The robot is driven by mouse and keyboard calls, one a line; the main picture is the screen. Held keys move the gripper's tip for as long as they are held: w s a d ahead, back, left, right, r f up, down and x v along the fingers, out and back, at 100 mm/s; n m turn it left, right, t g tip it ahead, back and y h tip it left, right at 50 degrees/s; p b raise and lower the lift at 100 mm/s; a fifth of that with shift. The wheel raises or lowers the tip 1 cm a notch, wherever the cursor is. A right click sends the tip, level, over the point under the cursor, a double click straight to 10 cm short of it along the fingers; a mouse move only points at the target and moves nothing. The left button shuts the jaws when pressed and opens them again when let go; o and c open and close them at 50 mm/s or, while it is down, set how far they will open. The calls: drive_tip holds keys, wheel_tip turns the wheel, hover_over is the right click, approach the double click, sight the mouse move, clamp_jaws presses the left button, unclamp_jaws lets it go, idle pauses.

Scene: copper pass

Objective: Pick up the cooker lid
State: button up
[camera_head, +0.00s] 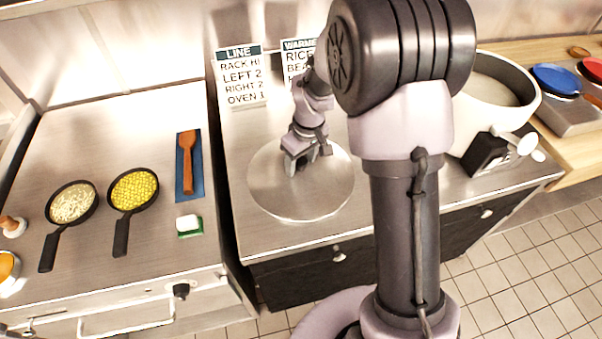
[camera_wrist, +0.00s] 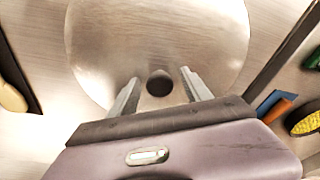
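The cooker lid (camera_head: 301,199) is a round, flat, shiny metal disc lying on the steel counter in the middle of the head view. It also fills the upper middle of the wrist view (camera_wrist: 160,45), with a dark round knob (camera_wrist: 159,83) on it. My gripper (camera_head: 303,160) is over the lid and points down at it. In the wrist view my gripper (camera_wrist: 160,95) has its two fingers apart, one on each side of the knob. A gap shows between the knob and each finger. In the head view the gripper hides the knob.
A large white cooker (camera_head: 490,95) stands open to the right, partly behind my arm. Two sign cards, one of them the LINE card (camera_head: 240,75), stand behind the lid. Left are two pans (camera_head: 133,190) (camera_head: 72,203), a spatula (camera_head: 187,160) on a blue mat and a sponge (camera_head: 189,225).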

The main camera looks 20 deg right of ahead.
clamp_jaws()
drive_tip(key=shift+r, duration=0.1)
